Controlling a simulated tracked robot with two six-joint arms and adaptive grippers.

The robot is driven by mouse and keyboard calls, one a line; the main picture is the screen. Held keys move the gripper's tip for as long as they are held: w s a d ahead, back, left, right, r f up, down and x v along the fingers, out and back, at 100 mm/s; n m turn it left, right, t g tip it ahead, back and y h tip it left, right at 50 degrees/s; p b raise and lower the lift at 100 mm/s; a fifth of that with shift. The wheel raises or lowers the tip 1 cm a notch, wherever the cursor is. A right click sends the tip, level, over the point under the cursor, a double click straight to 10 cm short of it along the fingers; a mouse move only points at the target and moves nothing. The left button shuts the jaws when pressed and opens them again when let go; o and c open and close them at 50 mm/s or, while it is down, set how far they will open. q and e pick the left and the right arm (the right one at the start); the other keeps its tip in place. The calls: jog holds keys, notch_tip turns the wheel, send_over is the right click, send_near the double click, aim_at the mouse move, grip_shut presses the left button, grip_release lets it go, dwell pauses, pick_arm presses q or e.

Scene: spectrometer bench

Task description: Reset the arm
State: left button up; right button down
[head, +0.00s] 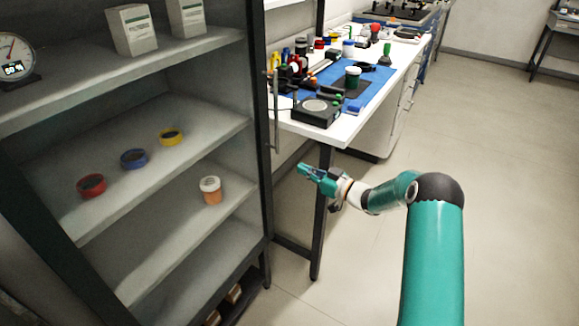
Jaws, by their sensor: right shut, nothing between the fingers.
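My right arm reaches in from the lower right, teal with a dark joint. My right gripper (312,173) is shut and empty. It points left in free air, in front of the near table leg and to the right of the open shelf cabinet (262,130). It appears to touch nothing. My left gripper is not in the head view.
The cabinet holds red (91,186), blue (133,158) and yellow (171,137) rings and an orange jar with a white lid (210,190). A white bench (343,130) carries a blue mat, a black device (316,112) and several small items. The floor at right is clear.

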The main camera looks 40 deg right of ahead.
jog(key=shift+v, duration=2)
